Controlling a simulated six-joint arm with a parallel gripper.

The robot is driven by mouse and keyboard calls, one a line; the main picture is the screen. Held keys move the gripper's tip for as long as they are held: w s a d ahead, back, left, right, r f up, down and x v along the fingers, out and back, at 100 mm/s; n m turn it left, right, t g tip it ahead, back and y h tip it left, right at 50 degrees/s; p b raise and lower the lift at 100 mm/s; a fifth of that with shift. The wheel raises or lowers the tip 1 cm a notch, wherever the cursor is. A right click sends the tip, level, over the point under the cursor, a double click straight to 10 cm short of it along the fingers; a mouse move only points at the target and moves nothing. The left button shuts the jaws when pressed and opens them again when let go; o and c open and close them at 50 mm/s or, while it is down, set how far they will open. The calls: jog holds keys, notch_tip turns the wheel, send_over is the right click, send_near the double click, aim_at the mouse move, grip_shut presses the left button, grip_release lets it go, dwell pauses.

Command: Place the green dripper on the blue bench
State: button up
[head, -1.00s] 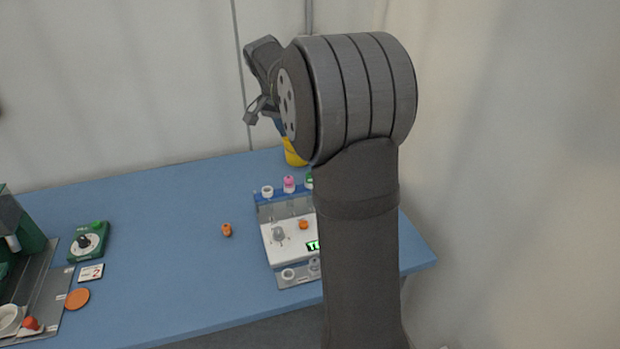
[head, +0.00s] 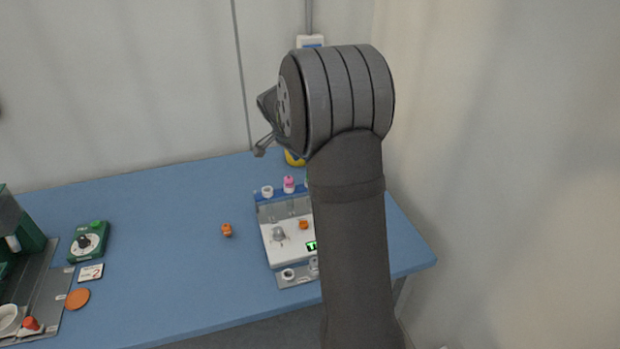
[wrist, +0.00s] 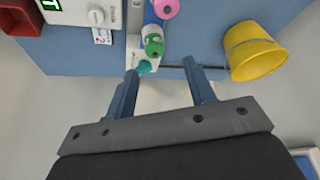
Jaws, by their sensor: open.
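The green dripper (wrist: 153,41) shows in the wrist view, standing at the end of a pale rack beside a pink-topped one. A teal tip (wrist: 144,68) shows just below it, and I cannot tell if it belongs to the same piece. My gripper (wrist: 160,66) is open and empty, its two blue-grey fingers apart on the near side of the dripper. In the head view my arm hides the dripper, and my gripper (head: 264,146) is partly hidden above the bench's back edge. The blue bench (head: 160,240) has a broad bare top.
A yellow bucket (wrist: 252,51) stands right of the dripper. The white device (head: 287,240) holds the rack with a pink-topped dripper (head: 289,184). A small orange piece (head: 227,230) lies on the bench. A green dial box (head: 89,241) and orange disc (head: 77,299) are at left.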

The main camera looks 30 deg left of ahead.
jog(key=shift+s+d+x, duration=0.1)
jog(key=shift+x, duration=0.9)
jog(key=shift+s+d+x, duration=0.1)
jog(key=shift+s+x, duration=0.05)
jog(key=shift+x, duration=0.85)
jog(key=shift+s+d+x, duration=0.1)
jog(key=shift+x, duration=0.9)
jog(key=shift+f, duration=0.1)
grip_shut()
